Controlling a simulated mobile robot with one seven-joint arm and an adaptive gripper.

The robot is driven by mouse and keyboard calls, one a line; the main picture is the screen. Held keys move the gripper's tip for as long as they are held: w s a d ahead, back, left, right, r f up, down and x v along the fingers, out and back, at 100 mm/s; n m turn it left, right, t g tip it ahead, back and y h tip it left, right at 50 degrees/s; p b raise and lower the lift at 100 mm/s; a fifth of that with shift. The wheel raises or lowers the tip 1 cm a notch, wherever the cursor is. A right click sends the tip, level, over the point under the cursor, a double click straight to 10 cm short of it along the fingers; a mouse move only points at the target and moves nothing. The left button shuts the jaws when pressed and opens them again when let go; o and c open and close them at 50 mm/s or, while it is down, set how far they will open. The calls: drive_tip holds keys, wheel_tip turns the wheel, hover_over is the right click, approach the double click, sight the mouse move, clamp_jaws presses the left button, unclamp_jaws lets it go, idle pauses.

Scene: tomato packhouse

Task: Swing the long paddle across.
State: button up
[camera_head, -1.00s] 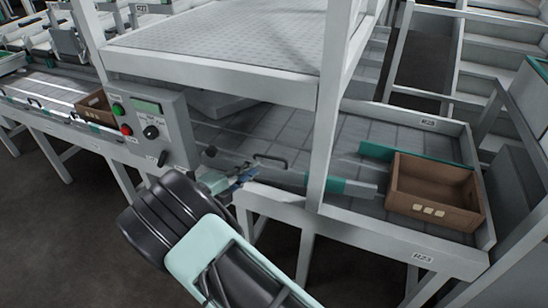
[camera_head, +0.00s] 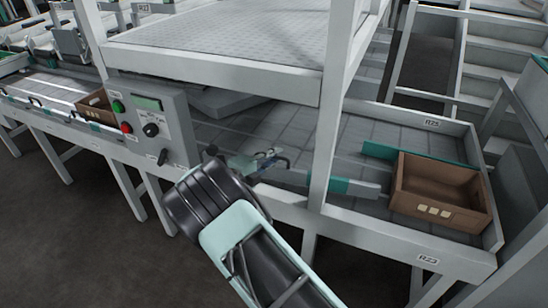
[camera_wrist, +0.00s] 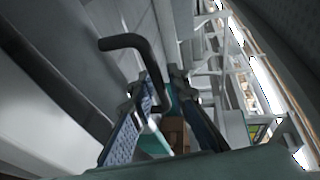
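The long paddle (camera_head: 312,183) is a grey bar with a teal section near its right end. It lies over the grey-tiled conveyor bed and passes behind a white post. Its black bent handle (camera_wrist: 125,41) shows large in the wrist view, with one leg running down between my fingertips. My gripper (camera_head: 266,161) is at the paddle's left part, by the handle. In the wrist view my gripper (camera_wrist: 164,84) has its two fingers apart, one on each side of the handle's leg. Whether they touch it is hard to tell.
A brown crate (camera_head: 400,190) stands at the bed's right end, beside a teal guide strip (camera_head: 379,150). The white post (camera_head: 325,150) stands close right of my gripper. A control box (camera_head: 150,118) with buttons is to the left. A second brown crate (camera_head: 83,108) sits farther left.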

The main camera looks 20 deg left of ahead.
clamp_jaws()
